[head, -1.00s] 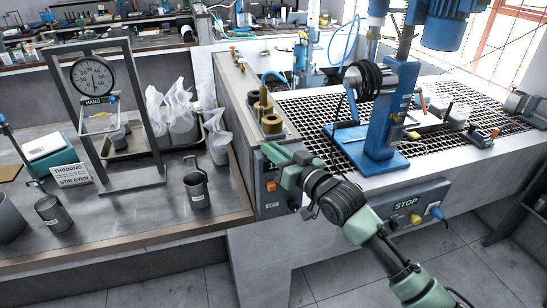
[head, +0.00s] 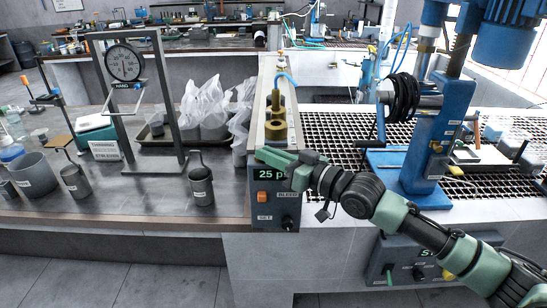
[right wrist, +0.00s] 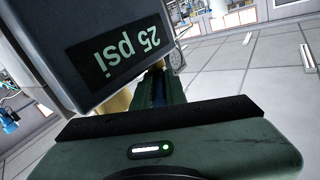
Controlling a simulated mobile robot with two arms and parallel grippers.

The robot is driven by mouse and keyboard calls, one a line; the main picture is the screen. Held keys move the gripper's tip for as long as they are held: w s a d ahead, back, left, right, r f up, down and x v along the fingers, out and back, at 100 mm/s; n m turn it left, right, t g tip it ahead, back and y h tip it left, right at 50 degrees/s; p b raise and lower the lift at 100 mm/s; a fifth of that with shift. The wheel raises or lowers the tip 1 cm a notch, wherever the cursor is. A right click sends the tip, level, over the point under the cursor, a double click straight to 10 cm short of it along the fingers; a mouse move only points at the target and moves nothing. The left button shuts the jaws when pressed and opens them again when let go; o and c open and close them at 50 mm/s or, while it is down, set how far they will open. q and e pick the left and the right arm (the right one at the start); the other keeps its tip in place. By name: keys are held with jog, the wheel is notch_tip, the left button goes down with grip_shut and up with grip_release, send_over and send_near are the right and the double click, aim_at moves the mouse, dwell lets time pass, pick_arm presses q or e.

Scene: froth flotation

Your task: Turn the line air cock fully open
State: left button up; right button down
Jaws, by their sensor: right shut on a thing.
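The grey control box (head: 276,205) stands at the left end of the white bench. Its display reads 25 psi, and the box shows upside down in the right wrist view (right wrist: 85,45). A brass fitting (head: 276,128) with a blue hose stands behind it; a bit of brass (right wrist: 117,103) also shows beside my fingers in the wrist view. My right gripper (head: 272,157) is at the top front edge of the box, shut on what I take to be the line air cock. The fingers hide the cock, so its angle cannot be read. My left gripper is out of view.
A blue stand (head: 425,150) with a coiled black hose rises from the grating right of my arm. Left of the box are a metal cup (head: 201,187), bagged containers (head: 205,105) and a dial-scale frame (head: 183,160). A second control box (head: 405,262) hangs below my forearm.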

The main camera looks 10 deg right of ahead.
jog(key=shift+d, duration=0.1)
dwell(0.3)
jog(key=c, duration=1.5)
grip_release()
jog(key=shift+o, duration=0.2)
jog(key=shift+s+d+f, duration=0.1)
jog(key=shift+s+d, duration=0.1)
jog(key=shift+s, duration=0.05)
jog(key=b+v, duration=0.2)
jog(key=v, duration=0.5)
jog(key=shift+b, duration=0.4)
